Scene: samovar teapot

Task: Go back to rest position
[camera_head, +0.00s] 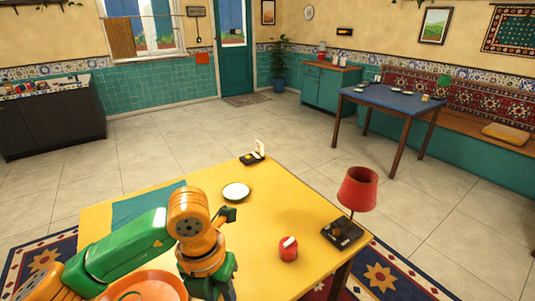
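My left arm, green and orange, comes in from the lower left and reaches over the near left part of the yellow table (285,205). No held object can be made out. My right gripper is not in view.
A red cup-like container (288,249) and a red-shaded lamp (357,189) on a dark base stand on the table's right side. A blue table (393,99) stands farther back. The tiled floor (170,150) between is clear.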

